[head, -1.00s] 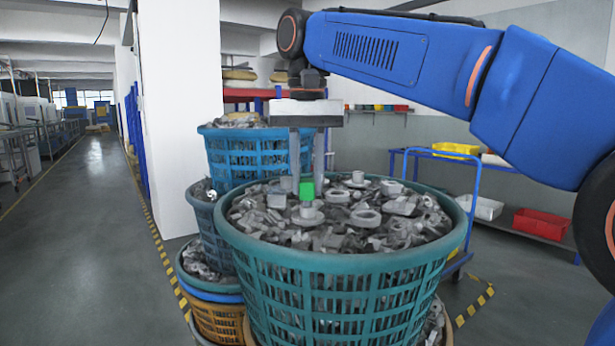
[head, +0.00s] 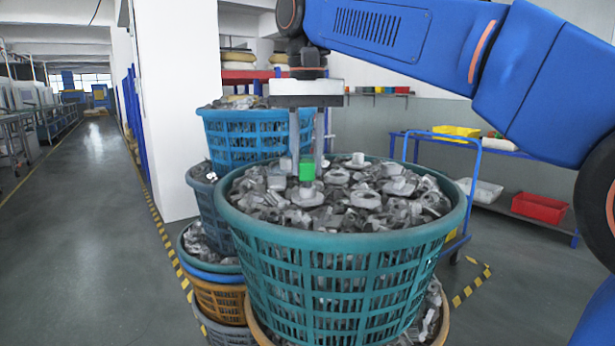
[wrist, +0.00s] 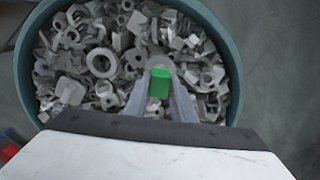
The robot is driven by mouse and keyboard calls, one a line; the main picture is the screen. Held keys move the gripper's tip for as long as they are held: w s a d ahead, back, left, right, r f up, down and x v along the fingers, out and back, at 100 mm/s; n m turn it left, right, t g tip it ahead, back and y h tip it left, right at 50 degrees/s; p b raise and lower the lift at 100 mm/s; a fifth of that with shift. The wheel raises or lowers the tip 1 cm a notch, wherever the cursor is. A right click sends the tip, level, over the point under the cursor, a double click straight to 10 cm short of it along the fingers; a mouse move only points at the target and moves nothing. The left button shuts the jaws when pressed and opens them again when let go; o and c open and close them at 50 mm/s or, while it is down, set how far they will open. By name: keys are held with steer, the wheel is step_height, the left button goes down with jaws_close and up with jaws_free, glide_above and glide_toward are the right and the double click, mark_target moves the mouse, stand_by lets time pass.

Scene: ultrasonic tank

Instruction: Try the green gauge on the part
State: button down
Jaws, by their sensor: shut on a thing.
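My gripper (head: 307,164) points down over the large teal basket of grey metal parts and is shut on the green gauge (head: 307,171), a small bright green block. In the wrist view the gauge (wrist: 160,83) sits between the two fingertips (wrist: 160,90). Directly below it in the head view is a grey flanged part (head: 306,198) with a short grey piece standing between it and the green. I cannot tell whether that piece belongs to the gauge or the part, or whether they touch. The round flange also shows partly behind the gauge in the wrist view (wrist: 159,63).
The teal basket (head: 340,245) is heaped with loose grey castings around the gauge. A blue basket (head: 250,140) stands behind it, with more stacked baskets at left. A white pillar (head: 175,100) is behind left. A blue trolley (head: 472,200) stands right. The aisle at left is clear.

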steer(key=shift+r, duration=0.15)
steer(key=shift+r, duration=1.35)
